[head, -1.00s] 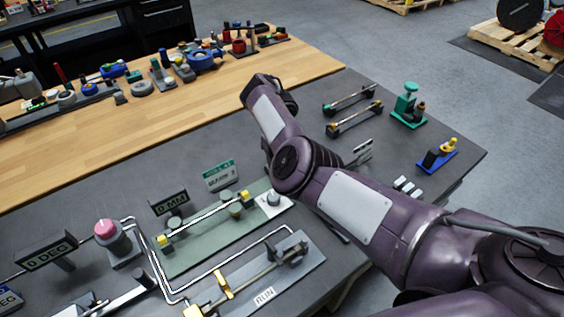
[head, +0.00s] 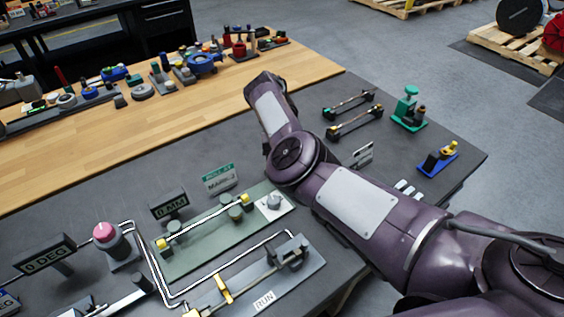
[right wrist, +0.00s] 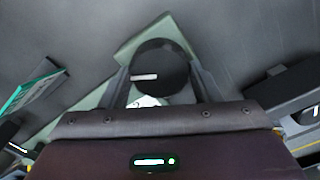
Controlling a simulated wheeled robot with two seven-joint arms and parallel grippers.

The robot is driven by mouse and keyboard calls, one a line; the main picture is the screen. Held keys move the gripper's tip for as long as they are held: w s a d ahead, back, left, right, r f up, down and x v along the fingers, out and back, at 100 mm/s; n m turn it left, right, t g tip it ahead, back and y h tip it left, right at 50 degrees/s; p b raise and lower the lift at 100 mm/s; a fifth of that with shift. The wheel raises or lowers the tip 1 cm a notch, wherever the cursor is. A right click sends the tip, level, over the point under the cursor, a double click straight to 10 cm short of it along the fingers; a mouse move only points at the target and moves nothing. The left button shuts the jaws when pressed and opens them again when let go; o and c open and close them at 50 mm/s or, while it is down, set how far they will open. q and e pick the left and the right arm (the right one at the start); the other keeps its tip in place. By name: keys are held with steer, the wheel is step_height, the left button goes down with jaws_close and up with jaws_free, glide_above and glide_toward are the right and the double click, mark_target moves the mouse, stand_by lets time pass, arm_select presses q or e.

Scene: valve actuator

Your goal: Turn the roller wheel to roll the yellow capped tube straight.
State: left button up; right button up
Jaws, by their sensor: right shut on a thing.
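The yellow capped tube (head: 203,220) is a thin pale tube with a yellow cap at each end. It lies along the green plate (head: 190,262) of the roller jig, among dark rollers, and looks nearly straight. The roller wheel (head: 273,201) is a round knob at the plate's right end, over a white patch. In the right wrist view the wheel (right wrist: 160,68) is a dark disc with a white mark. My right gripper (right wrist: 160,85) is shut on it, a finger at each side. Its fingers cannot be made out in the head view. My left gripper is not in view.
A "0 MM" display (head: 168,206) and a green-topped sign (head: 219,179) stand behind the jig. A bent-tube fixture (head: 235,290) with a RUN label lies in front. A pink knob (head: 104,232) stands left. Several small fixtures occupy the far right of the table.

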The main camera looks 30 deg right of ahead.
steer(key=shift+w+r, duration=0.1)
steer(key=o, duration=1)
step_height(320, 180, up, 8)
steer(key=p, duration=0.7)
steer(key=shift+f, duration=0.25)
